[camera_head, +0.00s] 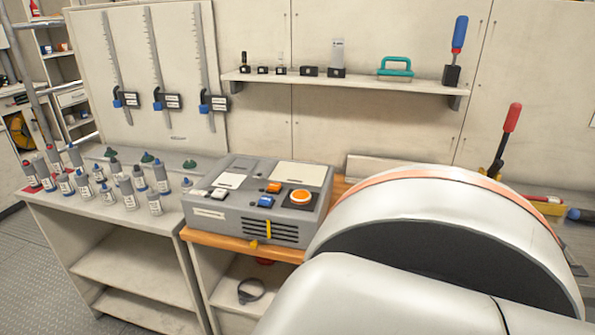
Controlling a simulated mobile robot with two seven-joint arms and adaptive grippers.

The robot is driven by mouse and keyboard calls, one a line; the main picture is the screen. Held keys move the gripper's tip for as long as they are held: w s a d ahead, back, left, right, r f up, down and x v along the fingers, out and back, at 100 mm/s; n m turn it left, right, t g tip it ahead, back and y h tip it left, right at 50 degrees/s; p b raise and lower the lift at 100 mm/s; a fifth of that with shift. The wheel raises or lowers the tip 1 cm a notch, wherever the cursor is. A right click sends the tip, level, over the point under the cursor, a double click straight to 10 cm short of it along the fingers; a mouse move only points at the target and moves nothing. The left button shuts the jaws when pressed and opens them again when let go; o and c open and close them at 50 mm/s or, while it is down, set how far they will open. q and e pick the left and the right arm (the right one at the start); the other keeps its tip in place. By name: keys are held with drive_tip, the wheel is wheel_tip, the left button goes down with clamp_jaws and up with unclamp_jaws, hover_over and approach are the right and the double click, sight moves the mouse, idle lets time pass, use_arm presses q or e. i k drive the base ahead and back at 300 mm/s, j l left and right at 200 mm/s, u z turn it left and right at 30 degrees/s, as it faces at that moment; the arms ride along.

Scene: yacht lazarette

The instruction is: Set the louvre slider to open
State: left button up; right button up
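A grey control box (262,196) stands on a wooden-topped bench right of centre-left. I cannot read any open or closed marking. My own large white arm link fills the lower right and comes close to the box's right side. Neither of my grippers is in view.
Several small bottles (155,203) crowd the bench left of the box. The box top carries an orange round knob (300,197) and several rocker switches. A wall shelf (345,80) holds tools behind. A black ring clamp (250,291) lies on the shelf below. Floor is clear at left.

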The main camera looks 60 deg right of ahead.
sight(254, 244)
drive_tip(key=z, duration=1.8)
